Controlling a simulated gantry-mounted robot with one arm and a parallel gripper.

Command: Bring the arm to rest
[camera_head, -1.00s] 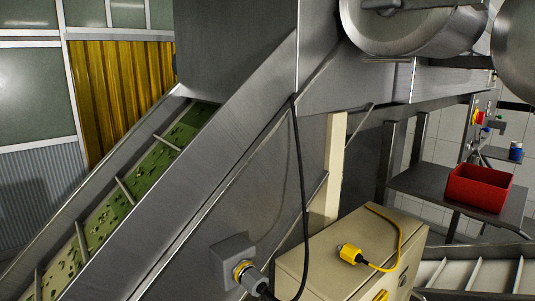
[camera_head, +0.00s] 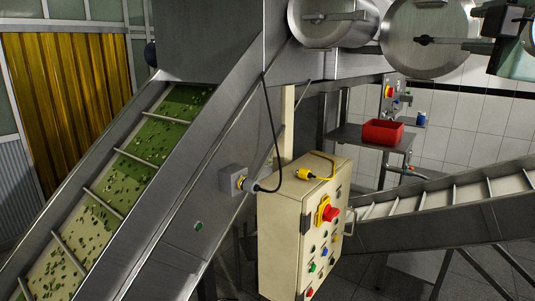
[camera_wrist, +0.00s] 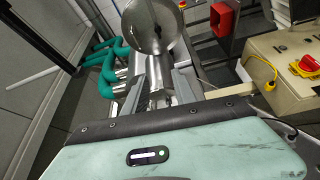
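My gripper (camera_wrist: 160,78) shows in the wrist view beyond its pale teal housing with a black edge. Its two grey fingers stand apart with a gap between them. I see nothing held in it. A shiny round metal drum end lies beyond the fingers, and it looks apart from them, though the depth is hard to judge. In the head view, a pale teal part with dark pieces, likely of my arm, enters at the top right edge; the fingers cannot be made out there.
A beige control cabinet (camera_head: 281,238) with a red emergency button stands at centre. A green inclined conveyor (camera_head: 108,195) fills the left. A red bin (camera_head: 383,133) sits on a metal shelf. A pale conveyor (camera_head: 440,199) runs right. Teal pipes (camera_wrist: 104,60) lie left of my gripper.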

